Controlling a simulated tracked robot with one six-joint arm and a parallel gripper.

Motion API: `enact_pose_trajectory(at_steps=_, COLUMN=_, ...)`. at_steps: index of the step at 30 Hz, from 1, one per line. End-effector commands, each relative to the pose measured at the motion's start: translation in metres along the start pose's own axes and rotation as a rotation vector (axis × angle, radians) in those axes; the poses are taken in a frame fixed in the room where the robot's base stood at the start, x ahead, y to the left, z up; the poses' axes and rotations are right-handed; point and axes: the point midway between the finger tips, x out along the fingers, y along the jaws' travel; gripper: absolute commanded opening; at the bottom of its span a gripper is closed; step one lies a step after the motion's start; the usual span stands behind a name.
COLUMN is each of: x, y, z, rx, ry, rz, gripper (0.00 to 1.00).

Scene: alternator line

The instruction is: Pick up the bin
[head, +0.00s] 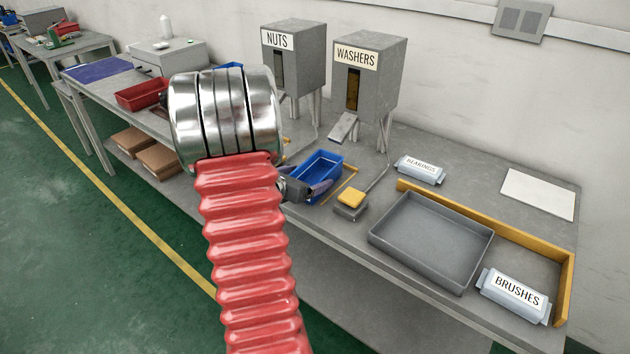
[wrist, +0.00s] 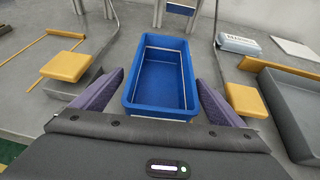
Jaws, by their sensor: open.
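A blue bin (head: 322,168) stands on the grey bench, below and in front of the dispensers. In the wrist view the bin (wrist: 158,82) looks empty and its open top faces me. My gripper (wrist: 160,78) is open, with one purple finger to the left of the bin's near part and the other to the right. Small gaps seem to show between the fingers and the bin walls; I cannot tell whether either touches. In the head view my gripper (head: 312,189) is at the bin's near end, and my red arm hides part of the bench to its left.
A nuts dispenser (head: 293,62) and a washers dispenser (head: 367,80) stand behind the bin. A yellow-topped pedal block (head: 351,197) and grey tray (head: 432,240) are to its right. Another yellow pad (wrist: 66,67) is to its left. A red bin (head: 140,95) stands farther left.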

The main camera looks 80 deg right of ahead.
Motion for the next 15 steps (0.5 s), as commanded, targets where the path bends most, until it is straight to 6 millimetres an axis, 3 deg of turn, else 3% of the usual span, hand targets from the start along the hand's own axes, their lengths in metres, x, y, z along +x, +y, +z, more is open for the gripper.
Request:
enact_pose_trajectory(at_steps=8, x=0.001, y=0.000, z=0.000, rx=0.000, ry=0.000, rz=0.000, gripper=0.92)
enact_pose_trajectory(at_steps=15, x=0.023, y=-0.001, z=-0.001, rx=0.000, ry=0.001, rz=-0.001, gripper=0.92)
